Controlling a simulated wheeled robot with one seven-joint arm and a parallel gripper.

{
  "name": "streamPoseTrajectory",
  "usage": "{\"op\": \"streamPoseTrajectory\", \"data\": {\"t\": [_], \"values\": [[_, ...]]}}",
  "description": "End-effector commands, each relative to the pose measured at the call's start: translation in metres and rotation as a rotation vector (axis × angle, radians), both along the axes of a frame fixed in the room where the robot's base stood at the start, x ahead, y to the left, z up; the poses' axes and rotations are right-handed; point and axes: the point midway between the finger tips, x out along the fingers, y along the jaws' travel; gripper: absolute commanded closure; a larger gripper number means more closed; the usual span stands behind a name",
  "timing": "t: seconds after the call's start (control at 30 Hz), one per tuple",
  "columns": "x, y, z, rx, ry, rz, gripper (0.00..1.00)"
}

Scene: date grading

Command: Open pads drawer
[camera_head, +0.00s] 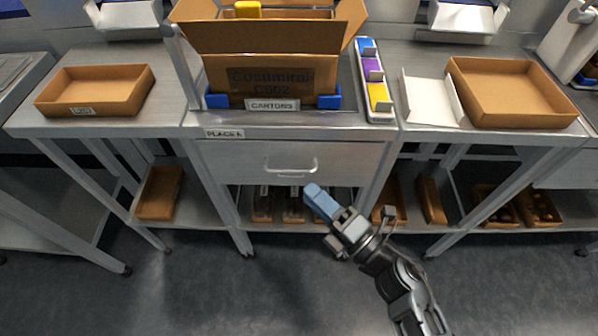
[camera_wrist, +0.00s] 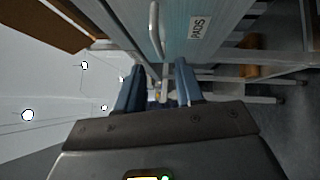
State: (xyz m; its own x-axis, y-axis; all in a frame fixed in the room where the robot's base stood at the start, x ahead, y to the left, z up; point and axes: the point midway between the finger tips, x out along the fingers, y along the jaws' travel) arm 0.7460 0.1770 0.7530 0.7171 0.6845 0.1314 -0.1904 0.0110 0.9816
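The pads drawer (camera_head: 230,160) has a flat grey front under the middle table and looks shut. Its metal bar handle (camera_head: 291,168) sits at the middle of the front. The wrist view shows the drawer front (camera_wrist: 185,20) with a "PADS" label (camera_wrist: 198,27) and the handle (camera_wrist: 155,30). My gripper (camera_head: 312,190) is in front of the drawer, below and right of the handle. In the wrist view my gripper (camera_wrist: 158,78) has its two blue fingers apart with nothing held between them. The handle lies just beyond the fingertips, roughly in line with the gap, and appears untouched.
A large open carton (camera_head: 262,75) stands on the table above the drawer, beside a holder with coloured blocks (camera_head: 374,82). Brown trays lie left (camera_head: 130,103) and right (camera_head: 505,118). Bins (camera_head: 262,207) fill the lower shelf behind my gripper. The floor (camera_head: 180,290) in front is clear.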

Motion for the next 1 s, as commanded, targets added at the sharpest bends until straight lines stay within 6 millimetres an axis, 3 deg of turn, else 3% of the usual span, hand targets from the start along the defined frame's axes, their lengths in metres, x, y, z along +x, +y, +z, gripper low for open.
{"op": "streamPoseTrajectory", "data": {"t": [0.4, 0.83, 1.0], "values": [[0.042, 0.04, 0.009, 0.004, 0.002, 0.001, 0.63], [0.049, 0.047, 0.01, 0.004, 0.002, -0.001, 0.63], [0.049, 0.047, 0.01, 0.004, 0.002, -0.001, 0.8]]}}
